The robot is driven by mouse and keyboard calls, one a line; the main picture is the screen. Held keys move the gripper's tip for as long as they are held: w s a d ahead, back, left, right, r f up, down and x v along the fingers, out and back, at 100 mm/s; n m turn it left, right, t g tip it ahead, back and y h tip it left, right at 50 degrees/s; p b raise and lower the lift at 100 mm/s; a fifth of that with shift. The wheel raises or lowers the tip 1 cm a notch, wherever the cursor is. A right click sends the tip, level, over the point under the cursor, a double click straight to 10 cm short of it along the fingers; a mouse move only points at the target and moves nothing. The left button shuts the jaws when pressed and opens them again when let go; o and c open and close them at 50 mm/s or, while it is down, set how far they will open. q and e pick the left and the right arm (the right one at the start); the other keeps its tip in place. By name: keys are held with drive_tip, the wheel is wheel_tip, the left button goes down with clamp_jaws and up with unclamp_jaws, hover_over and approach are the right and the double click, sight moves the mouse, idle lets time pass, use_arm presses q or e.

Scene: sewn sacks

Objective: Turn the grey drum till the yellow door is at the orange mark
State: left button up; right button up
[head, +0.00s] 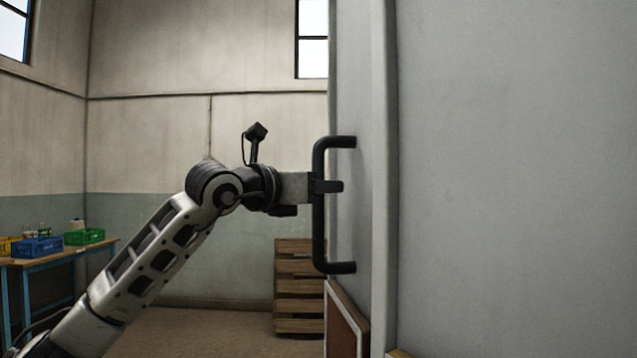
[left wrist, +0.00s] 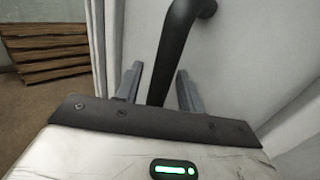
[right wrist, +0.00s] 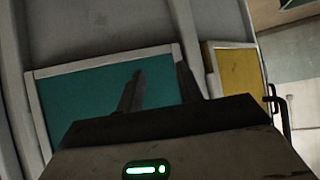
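The grey drum (head: 520,180) fills the right of the head view, with a black bar handle (head: 320,225) on its side. My left gripper (head: 328,186) is at the upright bar of this handle. In the left wrist view the handle (left wrist: 172,55) passes between the two fingers, which stand apart with slim gaps beside it. In the right wrist view my right gripper (right wrist: 160,85) is open and empty, facing a teal panel (right wrist: 80,95) in a pale frame. The yellow door (right wrist: 238,82) is right of it, in a white frame. I see no orange mark.
A brown framed panel (head: 344,322) shows low on the drum. Wooden pallets (head: 298,290) are stacked behind the handle. A blue-legged table (head: 70,254) with blue and green bins (head: 85,236) stands at far left. The floor between is clear.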

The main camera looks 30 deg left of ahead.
use_arm(q)
clamp_jaws()
drive_tip(key=shift+s, duration=0.1)
idle(1.3)
